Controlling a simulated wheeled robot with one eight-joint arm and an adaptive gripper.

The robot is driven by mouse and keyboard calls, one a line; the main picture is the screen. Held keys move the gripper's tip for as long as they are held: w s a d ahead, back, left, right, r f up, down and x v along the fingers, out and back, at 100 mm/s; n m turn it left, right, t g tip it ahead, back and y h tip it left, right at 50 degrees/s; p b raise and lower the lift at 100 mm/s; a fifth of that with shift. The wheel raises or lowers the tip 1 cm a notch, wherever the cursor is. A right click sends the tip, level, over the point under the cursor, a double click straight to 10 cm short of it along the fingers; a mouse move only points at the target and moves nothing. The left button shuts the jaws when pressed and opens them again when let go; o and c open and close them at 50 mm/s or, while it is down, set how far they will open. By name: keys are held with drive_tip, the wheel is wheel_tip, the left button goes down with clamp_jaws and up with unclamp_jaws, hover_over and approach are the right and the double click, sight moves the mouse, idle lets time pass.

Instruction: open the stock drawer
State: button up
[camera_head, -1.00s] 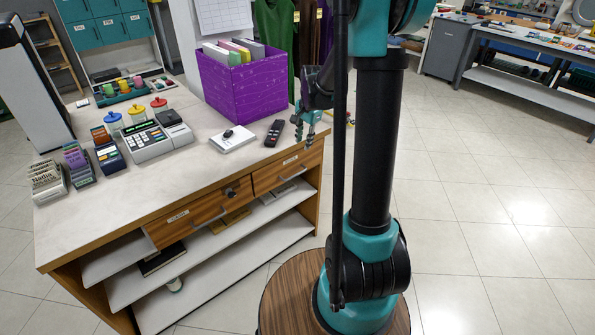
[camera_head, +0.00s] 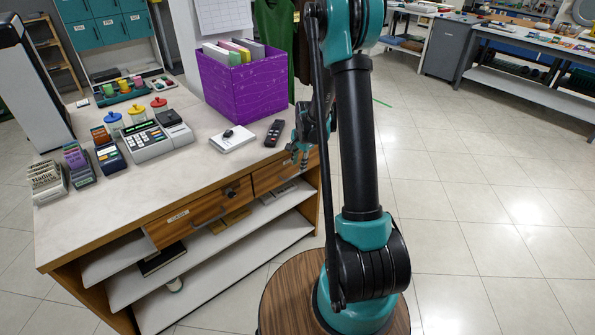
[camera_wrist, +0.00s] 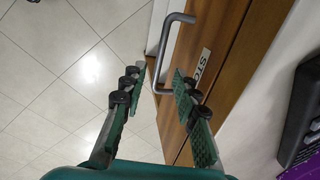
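The stock drawer (camera_wrist: 201,50) has a wooden front with a label that reads "STO" in the wrist view, the rest hidden behind a finger. In the head view the drawer front (camera_head: 265,180) is at the counter's right end, flush with it and partly covered by my gripper. Its grey bar handle (camera_wrist: 162,62) stands out from the front, just beyond my fingertips in the wrist view. My gripper (camera_wrist: 158,78) is open, its two green padded fingers apart with nothing between them. It also shows in the head view (camera_head: 299,158), at the counter's front edge.
A second drawer (camera_head: 195,213) with a dark lock or knob is to the left. A purple file box (camera_head: 245,88), a black handset (camera_head: 274,132) and a white pad (camera_head: 232,139) sit on the counter above. Open shelves are below; the floor at right is clear.

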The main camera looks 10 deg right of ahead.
drive_tip(key=shift+w+a+f, duration=0.1)
drive_tip(key=shift+w+f, duration=0.1)
drive_tip(key=shift+f, duration=0.9)
drive_tip(key=shift+w+a+f, duration=0.1)
drive_tip(key=shift+w+f, duration=0.05)
drive_tip(key=shift+f, duration=0.95)
clamp_jaws()
